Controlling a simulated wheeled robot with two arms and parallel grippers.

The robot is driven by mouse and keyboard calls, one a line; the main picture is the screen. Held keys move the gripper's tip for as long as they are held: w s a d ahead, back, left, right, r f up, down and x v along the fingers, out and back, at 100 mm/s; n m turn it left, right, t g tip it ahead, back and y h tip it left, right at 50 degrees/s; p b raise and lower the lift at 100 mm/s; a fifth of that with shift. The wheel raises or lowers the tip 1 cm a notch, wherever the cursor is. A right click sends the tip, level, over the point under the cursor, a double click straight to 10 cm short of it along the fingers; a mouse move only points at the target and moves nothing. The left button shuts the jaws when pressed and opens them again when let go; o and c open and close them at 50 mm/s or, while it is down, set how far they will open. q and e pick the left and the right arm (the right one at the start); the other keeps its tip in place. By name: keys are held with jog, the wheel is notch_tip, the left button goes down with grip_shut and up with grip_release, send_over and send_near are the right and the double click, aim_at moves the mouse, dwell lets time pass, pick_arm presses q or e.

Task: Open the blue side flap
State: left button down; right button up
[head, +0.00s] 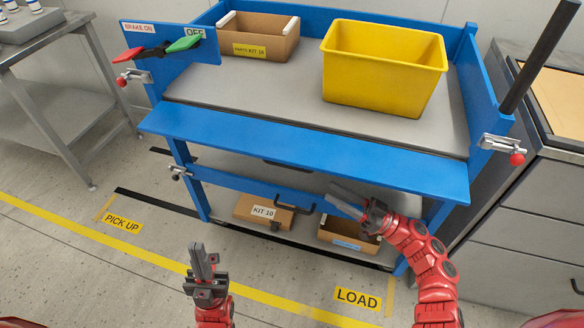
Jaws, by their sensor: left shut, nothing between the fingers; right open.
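A wide blue panel (300,153) runs along the near edge of the blue cart's upper deck and slopes outward. Below it is a narrower upright blue panel (235,182) with a black handle (294,196). I cannot tell for sure which one is the side flap. My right gripper (335,198) is open and empty, and its fingers overlap the right part of the lower panel, right of the handle. I cannot tell whether they touch it. My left gripper (200,250) is shut and empty, pointing up, in front of the cart's left half.
Latches with red knobs sit at the left (134,77) and right (502,145) corners. A yellow bin (384,70) and a cardboard box (258,38) stand on the deck. Boxes (262,211) lie on the lower shelf. A steel table (60,105) stands left, grey drawers (530,220) right.

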aim_at(291, 152)
jog(key=b+x, duration=0.1)
jog(key=x, duration=1.3)
jog(key=shift+w+a+r+b, duration=0.1)
jog(key=shift+a+b, duration=0.05)
jog(key=shift+b, duration=0.2)
jog(key=shift+c, duration=0.3)
grip_shut()
